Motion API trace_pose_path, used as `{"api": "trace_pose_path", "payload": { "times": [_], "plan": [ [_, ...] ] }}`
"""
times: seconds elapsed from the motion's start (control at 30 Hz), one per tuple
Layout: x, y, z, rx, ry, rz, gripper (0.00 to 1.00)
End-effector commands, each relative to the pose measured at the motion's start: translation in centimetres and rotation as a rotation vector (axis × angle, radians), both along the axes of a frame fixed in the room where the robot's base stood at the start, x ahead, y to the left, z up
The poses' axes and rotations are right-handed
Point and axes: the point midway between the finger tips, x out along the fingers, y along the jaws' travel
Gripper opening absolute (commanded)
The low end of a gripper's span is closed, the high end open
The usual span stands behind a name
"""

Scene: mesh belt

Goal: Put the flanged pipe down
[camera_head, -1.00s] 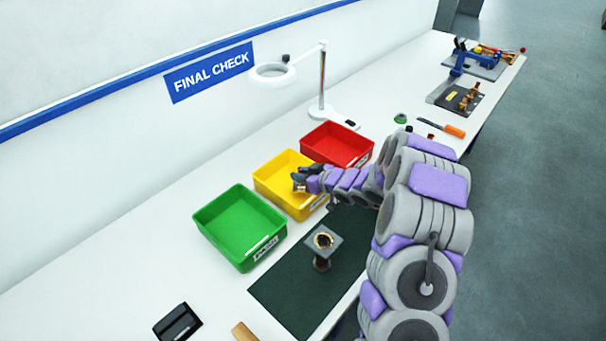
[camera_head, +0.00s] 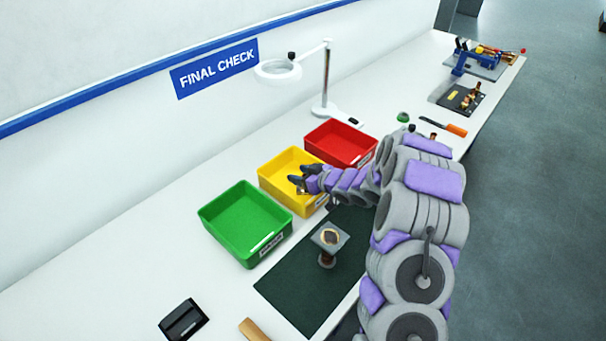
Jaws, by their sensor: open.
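The flanged pipe (camera_head: 328,242) stands upright on the dark green mat (camera_head: 296,297), with a square grey flange on top and a copper-coloured opening in it. A round foot shows at its base. My gripper (camera_head: 299,180) is open over the yellow bin, to the upper left of the pipe and well apart from it. Whether anything lies in the yellow bin under my gripper is hard to tell.
Green (camera_head: 243,222), yellow (camera_head: 280,167) and red (camera_head: 341,143) bins stand in a row behind the mat. A white magnifier lamp (camera_head: 325,85) stands behind the red bin. A black holder (camera_head: 183,319) and a wooden handle (camera_head: 253,329) lie at the front.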

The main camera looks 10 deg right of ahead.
Motion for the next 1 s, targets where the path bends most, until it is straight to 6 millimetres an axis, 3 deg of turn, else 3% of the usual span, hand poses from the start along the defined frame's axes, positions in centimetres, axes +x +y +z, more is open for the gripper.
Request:
{"api": "trace_pose_path", "payload": {
  "times": [0.2,0.7,1.0],
  "plan": [
    [-0.1,-0.7,1.5,0.004,-0.002,-0.002,0.52],
    [-7.2,-5.4,4.9,0.001,0.002,-0.004,0.52],
    [-8.9,-6.8,5.7,0.001,0.002,-0.002,0.52]
  ]
}}
